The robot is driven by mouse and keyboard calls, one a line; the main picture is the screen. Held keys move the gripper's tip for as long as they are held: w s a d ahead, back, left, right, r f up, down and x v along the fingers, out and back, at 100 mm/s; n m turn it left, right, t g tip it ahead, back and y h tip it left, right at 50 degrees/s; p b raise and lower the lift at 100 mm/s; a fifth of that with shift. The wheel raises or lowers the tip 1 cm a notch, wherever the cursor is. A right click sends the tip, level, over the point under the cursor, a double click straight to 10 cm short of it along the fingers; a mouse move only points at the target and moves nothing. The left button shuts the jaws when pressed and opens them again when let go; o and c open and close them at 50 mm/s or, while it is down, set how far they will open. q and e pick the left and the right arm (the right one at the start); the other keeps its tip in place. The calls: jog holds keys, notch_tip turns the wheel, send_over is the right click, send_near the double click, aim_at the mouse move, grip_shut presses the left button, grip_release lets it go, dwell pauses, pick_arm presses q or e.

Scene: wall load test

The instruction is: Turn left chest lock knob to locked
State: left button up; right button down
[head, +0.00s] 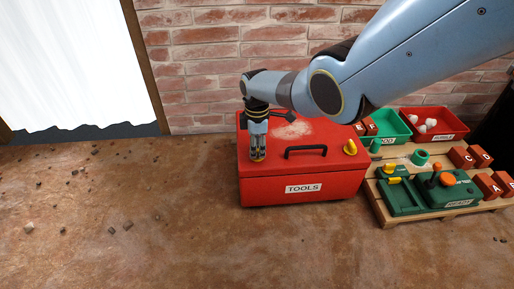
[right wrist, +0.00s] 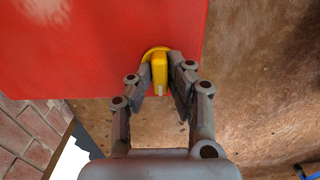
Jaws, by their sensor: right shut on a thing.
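The red tool chest (head: 305,168) with a TOOLS label stands on the brown floor against the brick wall. My right gripper (head: 257,157) reaches down onto the left part of its lid. In the right wrist view, the gripper (right wrist: 160,88) has its fingers on both sides of the yellow left lock knob (right wrist: 159,68) and is shut on it. The knob's bar runs up and down in that view, with a pale mark at its lower end. In the head view the gripper largely hides this knob. The yellow right lock knob (head: 350,147) is free. My left gripper is not in view.
A black handle (head: 305,150) stands on the lid between the knobs. To the right, a wooden pallet (head: 385,213) carries green cases, red lettered blocks (head: 487,186) and bins. Small debris lies on the open floor to the left.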

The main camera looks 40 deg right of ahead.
dwell(0.5)
jog(key=c, duration=1.3)
grip_release()
jog(key=shift+r, duration=0.1)
notch_tip(320, 180, up, 12)
jog(key=shift+f, duration=0.1)
